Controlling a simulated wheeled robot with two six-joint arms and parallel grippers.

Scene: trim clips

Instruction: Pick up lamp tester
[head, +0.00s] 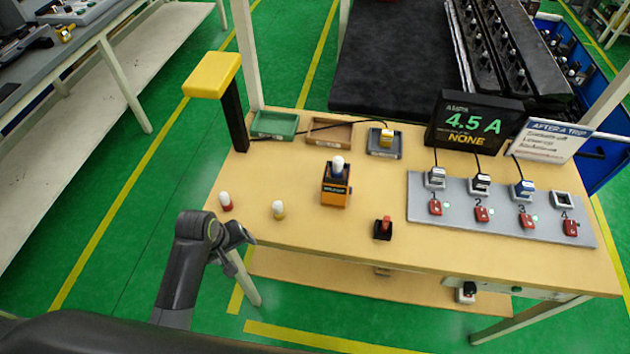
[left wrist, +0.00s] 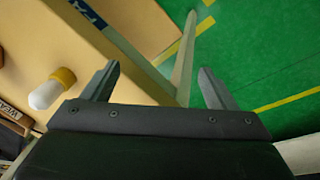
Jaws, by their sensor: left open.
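The lamp tester appears to be the orange and black box (head: 335,190) with a white bulb on top, standing upright mid-table in the head view. A dark, labelled edge at the far left of the left wrist view may be part of it; I cannot tell. My left gripper (head: 240,238) is at the table's front left edge, to the left of the tester and apart from it. In the left wrist view the left gripper (left wrist: 158,75) has its fingers wide apart with nothing between them. My right gripper is not in view.
A yellow-based bulb (head: 278,210) stands between my left gripper and the tester; it also shows in the left wrist view (left wrist: 52,88). A red-based bulb (head: 226,202) and a red-and-black switch (head: 383,228) stand nearby. Trays (head: 274,125) and a grey switch panel (head: 455,212) lie beyond.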

